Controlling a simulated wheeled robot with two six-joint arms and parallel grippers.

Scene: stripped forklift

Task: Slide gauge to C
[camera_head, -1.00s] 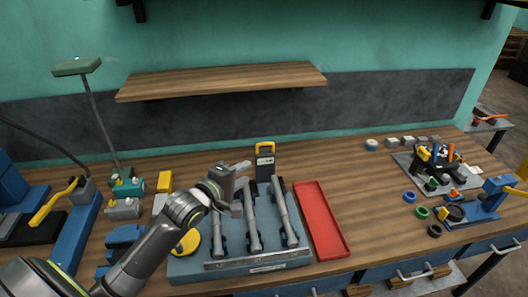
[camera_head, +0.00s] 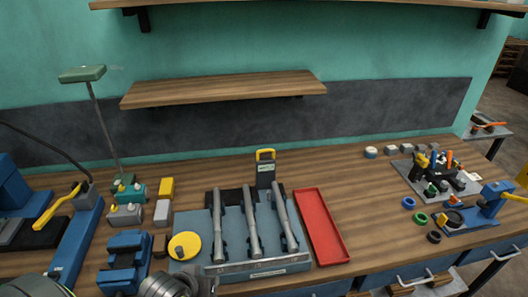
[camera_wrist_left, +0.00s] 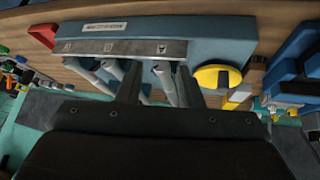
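A blue-grey stand (camera_head: 264,267) on the bench holds three grey cylinders (camera_head: 251,222) side by side, sloping away from me. A dark grey block with a yellow handle (camera_head: 265,168), which may be the gauge, stands upright behind them. In the left wrist view a metal strip (camera_wrist_left: 135,48) along the stand's edge bears small marks, too blurred to read surely. My left gripper (camera_wrist_left: 158,72) is open over the stand's front, fingers apart, with cylinders beyond them. My right gripper is out of view.
A red tray (camera_head: 321,226) lies right of the stand. A blue vise-like fixture (camera_head: 125,261) and small blocks (camera_head: 163,212) stand left. Rings and a tool rack (camera_head: 436,170) are far right. The bench between the tray and the rings is clear. A shelf (camera_head: 225,88) hangs above.

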